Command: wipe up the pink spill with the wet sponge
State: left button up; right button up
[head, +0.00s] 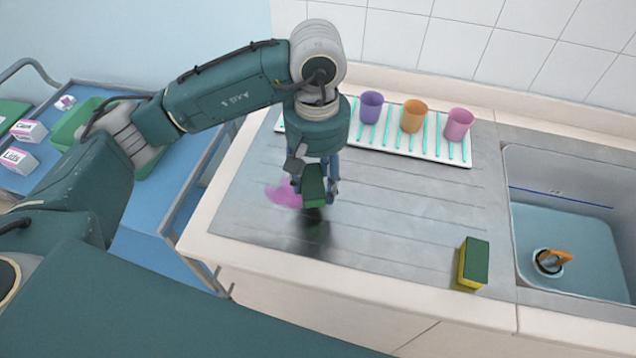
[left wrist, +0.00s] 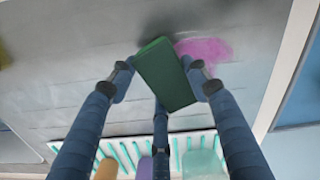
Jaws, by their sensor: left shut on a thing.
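The pink spill (head: 283,194) is a patch on the grey metal drainboard, partly hidden by my gripper; it also shows in the left wrist view (left wrist: 205,50). My left gripper (head: 315,186) is shut on a sponge (head: 313,188) with a dark green face. In the left wrist view the green sponge (left wrist: 165,75) sits between the fingers, close beside the spill. A dark shadow lies by it on the board; I cannot tell whether the sponge touches the surface. A second sponge (head: 473,262), green and yellow, stands near the front right of the drainboard. My right gripper is not in view.
A white rack (head: 455,155) with purple (head: 370,107), orange (head: 413,116) and pink (head: 459,124) cups stands at the back. The sink (head: 565,235) is at the right. A blue cart (head: 140,215) stands at the left. The middle of the drainboard (head: 400,210) is clear.

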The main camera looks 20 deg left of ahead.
pick_arm(q)
jog(key=shift+r, duration=0.55)
jog(key=shift+d+r+p, duration=0.1)
jog(key=shift+r+p, duration=0.6)
jog(key=shift+r, duration=0.9)
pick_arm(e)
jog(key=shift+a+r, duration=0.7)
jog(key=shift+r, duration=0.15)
